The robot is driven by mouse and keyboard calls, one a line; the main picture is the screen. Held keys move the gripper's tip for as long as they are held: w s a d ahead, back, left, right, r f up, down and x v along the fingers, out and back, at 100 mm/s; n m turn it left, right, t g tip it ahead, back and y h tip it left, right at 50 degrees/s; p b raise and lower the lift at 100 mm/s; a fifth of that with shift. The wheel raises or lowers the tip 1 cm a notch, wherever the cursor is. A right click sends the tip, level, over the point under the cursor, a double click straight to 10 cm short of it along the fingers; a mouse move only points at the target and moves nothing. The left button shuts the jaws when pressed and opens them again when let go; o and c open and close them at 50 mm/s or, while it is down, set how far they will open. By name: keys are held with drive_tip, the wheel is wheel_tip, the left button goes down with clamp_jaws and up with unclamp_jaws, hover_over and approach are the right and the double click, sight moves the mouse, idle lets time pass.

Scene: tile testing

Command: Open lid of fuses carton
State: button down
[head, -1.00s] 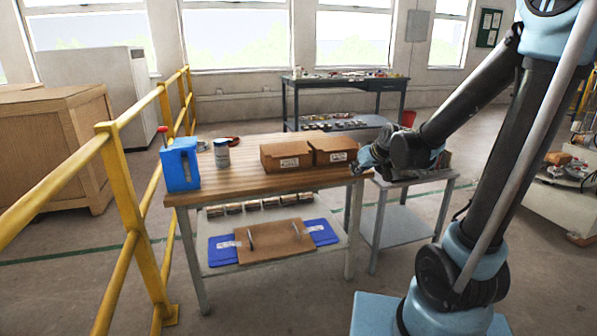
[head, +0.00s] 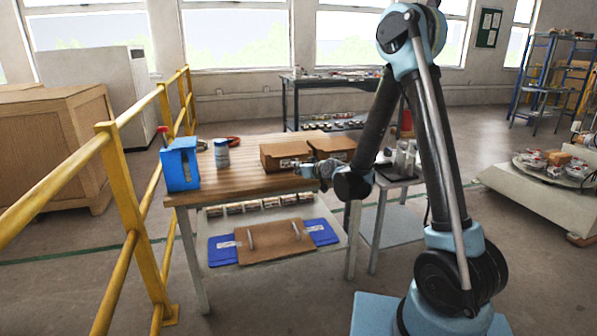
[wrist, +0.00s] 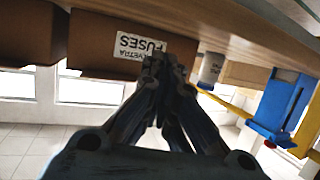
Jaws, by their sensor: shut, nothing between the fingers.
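The fuses carton (head: 272,159) is the left of two brown cartons on the wooden workbench, and its lid looks closed in the head view. In the wrist view, which is upside down, the carton (wrist: 95,42) shows its white label reading FUSES. My gripper (head: 302,169) is low in front of the carton's front face, by the bench's front edge. In the wrist view my gripper (wrist: 163,62) has its fingertips together and empty, overlapping the lower part of the picture of the label. I cannot tell whether they touch the carton.
The second carton (head: 335,145) stands close on the right of the fuses carton. A can (head: 222,153) and a blue box (head: 180,164) stand on the left of the workbench (head: 235,183). A yellow railing (head: 125,190) runs along the left. A small side table (head: 385,182) stands right of the bench.

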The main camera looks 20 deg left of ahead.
sight(291, 154)
drive_tip(key=shift+w+a+f, duration=0.1)
drive_tip(key=shift+w+a, duration=0.05)
drive_tip(key=shift+a, duration=0.15)
drive_tip(key=shift+w+a, duration=0.65)
drive_tip(key=shift+w, duration=0.45)
drive_tip(key=shift+w+a, duration=0.7)
drive_tip(key=shift+w, duration=0.35)
drive_tip(key=shift+w+a, duration=0.65)
drive_tip(key=shift+w, duration=0.45)
drive_tip(key=shift+r, duration=0.95)
drive_tip(key=shift+w+a+r, duration=0.2)
drive_tip(key=shift+w+r, duration=0.15)
drive_tip(key=shift+r, duration=0.35)
drive_tip(key=shift+w+a+r, duration=0.2)
drive_tip(key=shift+w+r, duration=0.1)
drive_tip(key=shift+r, duration=0.35)
drive_tip(key=shift+w+a+r, duration=0.2)
drive_tip(key=shift+w+r, duration=0.1)
drive_tip(key=shift+r, duration=0.4)
drive_tip(key=shift+w+a+r, duration=0.15)
drive_tip(key=shift+w+r, duration=0.15)
drive_tip(key=shift+r, duration=0.35)
